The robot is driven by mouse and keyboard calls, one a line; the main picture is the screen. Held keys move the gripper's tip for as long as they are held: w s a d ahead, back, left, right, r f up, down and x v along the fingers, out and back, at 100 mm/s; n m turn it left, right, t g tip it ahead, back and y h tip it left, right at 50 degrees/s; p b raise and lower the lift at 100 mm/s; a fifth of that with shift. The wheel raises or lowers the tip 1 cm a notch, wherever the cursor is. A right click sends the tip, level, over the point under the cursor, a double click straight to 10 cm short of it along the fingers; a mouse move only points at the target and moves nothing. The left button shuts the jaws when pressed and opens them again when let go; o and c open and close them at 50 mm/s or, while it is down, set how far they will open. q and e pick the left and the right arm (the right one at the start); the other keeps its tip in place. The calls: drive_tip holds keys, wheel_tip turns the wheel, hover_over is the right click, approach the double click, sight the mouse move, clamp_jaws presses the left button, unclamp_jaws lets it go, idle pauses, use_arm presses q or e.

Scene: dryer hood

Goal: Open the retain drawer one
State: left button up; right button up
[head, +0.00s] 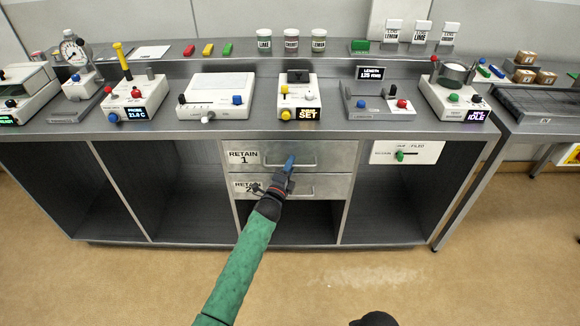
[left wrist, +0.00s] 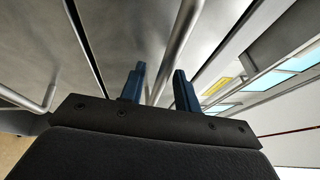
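The drawer labelled RETAIN 1 (head: 240,158) is the upper of two drawers under the bench in the head view, and its front looks flush with the cabinet. Its bar handle (head: 307,165) runs across the front. My left gripper (head: 290,162) is at this handle and hides part of it. In the left wrist view my left gripper (left wrist: 159,88) has its two blue fingers apart, with a metal bar (left wrist: 180,38) running between them. I see gaps beside the bar; contact is not clear. My right gripper is not in view.
The RETAIN 2 drawer (head: 322,187) lies directly below, with its own handle, and looks shut. Open cabinet bays flank the drawers. The bench top (head: 335,125) above carries several instruments. A small panel with a green knob (head: 400,155) is to the right.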

use_arm(q)
clamp_jaws()
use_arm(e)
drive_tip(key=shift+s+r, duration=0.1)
use_arm(q)
drive_tip(key=shift+s, duration=0.1)
